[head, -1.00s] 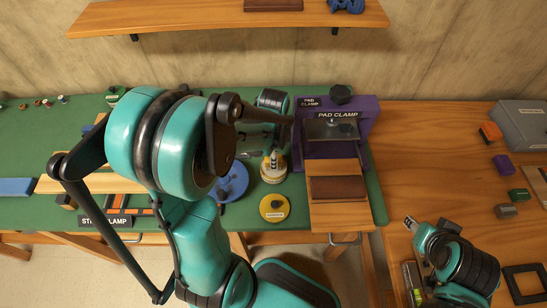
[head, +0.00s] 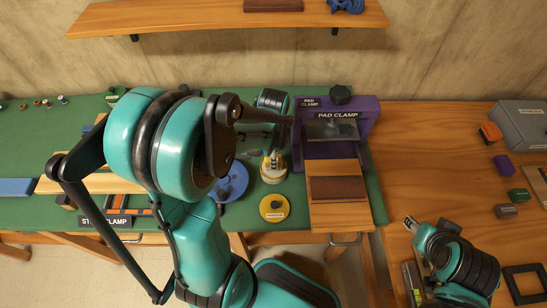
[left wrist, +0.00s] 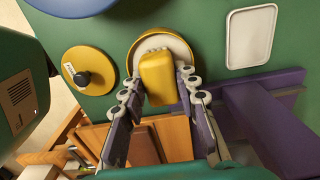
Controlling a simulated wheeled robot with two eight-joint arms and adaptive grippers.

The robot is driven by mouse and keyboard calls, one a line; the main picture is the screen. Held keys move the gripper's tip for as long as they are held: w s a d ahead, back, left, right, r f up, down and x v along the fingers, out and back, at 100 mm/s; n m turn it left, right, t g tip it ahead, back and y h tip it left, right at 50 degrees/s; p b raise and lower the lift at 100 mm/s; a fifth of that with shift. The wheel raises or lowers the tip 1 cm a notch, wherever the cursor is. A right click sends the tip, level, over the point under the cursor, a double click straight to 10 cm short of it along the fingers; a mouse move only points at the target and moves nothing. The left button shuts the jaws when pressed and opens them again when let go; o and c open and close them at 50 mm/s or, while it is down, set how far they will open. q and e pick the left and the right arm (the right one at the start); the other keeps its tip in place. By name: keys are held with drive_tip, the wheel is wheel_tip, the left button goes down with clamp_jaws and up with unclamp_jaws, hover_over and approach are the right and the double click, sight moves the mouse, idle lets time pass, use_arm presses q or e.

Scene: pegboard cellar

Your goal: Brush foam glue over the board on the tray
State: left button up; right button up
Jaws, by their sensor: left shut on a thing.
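A round glue pot (head: 273,177) with a yellow rim stands on the green bench mat; its pale top also shows in the left wrist view (left wrist: 180,45). My left gripper (head: 272,156) is over it, shut on a yellow brush handle (left wrist: 158,78). A dark brown board (head: 338,188) lies on the wooden tray (head: 340,219) in front of the purple pad clamp (head: 371,112). My right gripper (head: 411,222) is at the lower right, its jaw opening unclear.
A yellow lid with a dark knob (head: 273,207) lies in front of the pot. A blue disc (head: 234,182) is left of it. A white shallow tray (left wrist: 251,36) shows in the left wrist view. The wooden bench (head: 425,160) right of the clamp has clear room.

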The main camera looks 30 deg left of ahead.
use_arm(q)
drive_tip(key=shift+r+p, duration=2.6)
drive_tip(key=shift+r, duration=0.85)
drive_tip(key=shift+f, duration=0.1)
